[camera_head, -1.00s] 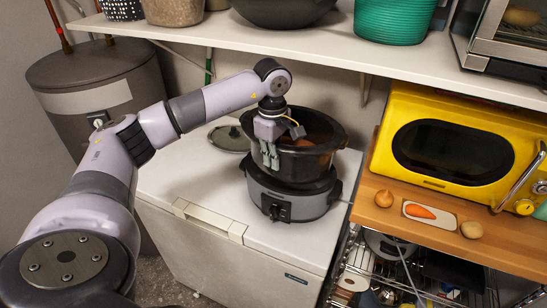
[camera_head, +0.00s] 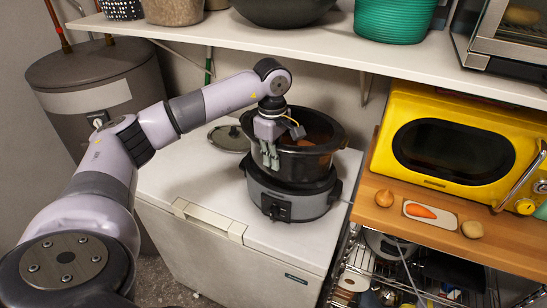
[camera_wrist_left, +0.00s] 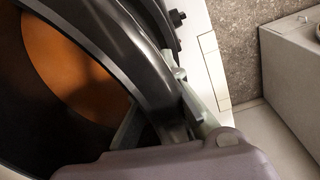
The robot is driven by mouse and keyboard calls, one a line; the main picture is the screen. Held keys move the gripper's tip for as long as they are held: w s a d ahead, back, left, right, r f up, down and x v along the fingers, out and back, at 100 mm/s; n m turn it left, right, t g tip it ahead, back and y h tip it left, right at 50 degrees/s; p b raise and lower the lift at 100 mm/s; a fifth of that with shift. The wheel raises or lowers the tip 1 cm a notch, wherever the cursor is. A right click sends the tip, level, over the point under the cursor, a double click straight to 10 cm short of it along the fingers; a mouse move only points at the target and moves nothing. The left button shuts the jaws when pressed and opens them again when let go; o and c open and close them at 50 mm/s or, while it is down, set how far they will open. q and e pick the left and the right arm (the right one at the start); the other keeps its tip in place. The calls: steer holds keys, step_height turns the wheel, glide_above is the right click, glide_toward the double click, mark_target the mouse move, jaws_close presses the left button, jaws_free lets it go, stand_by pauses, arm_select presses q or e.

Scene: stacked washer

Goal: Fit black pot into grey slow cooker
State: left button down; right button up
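The black pot (camera_head: 318,158) is at the grey slow cooker (camera_head: 300,205), which stands on the white chest freezer. Most of the pot's wall shows above the cooker's dark rim; its bottom is hidden, so I cannot tell how deep it sits. Something orange-brown shows inside the pot. My left gripper (camera_head: 270,158) is at the pot's left rim, pointing down. In the left wrist view the gripper (camera_wrist_left: 165,125) has one finger inside and one outside the wall of the pot (camera_wrist_left: 118,42), closed on it. My right gripper is not in view.
A dark round lid (camera_head: 229,139) lies on the white chest freezer (camera_head: 215,245), behind and left of the cooker. A white shelf (camera_head: 300,47) hangs above. A yellow microwave (camera_head: 455,145) on a wooden counter (camera_head: 375,212) stands to the right. The freezer top's front left is clear.

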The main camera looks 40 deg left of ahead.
mark_target(274, 177)
arm_select(q)
steer(key=shift+w+f+b, duration=0.1)
steer(key=shift+f+b, duration=0.35)
steer(key=shift+f, duration=0.05)
steer(key=shift+f, duration=0.1)
stand_by(0.8)
steer(key=shift+f+b, duration=1.05)
steer(key=shift+f, duration=0.15)
steer(key=shift+f, duration=0.1)
stand_by(0.5)
steer(key=shift+f+b, duration=1)
steer(key=shift+f, duration=0.2)
steer(key=shift+r, duration=0.1)
steer(key=shift+r+p, duration=2.45)
steer(key=shift+r, duration=1.2)
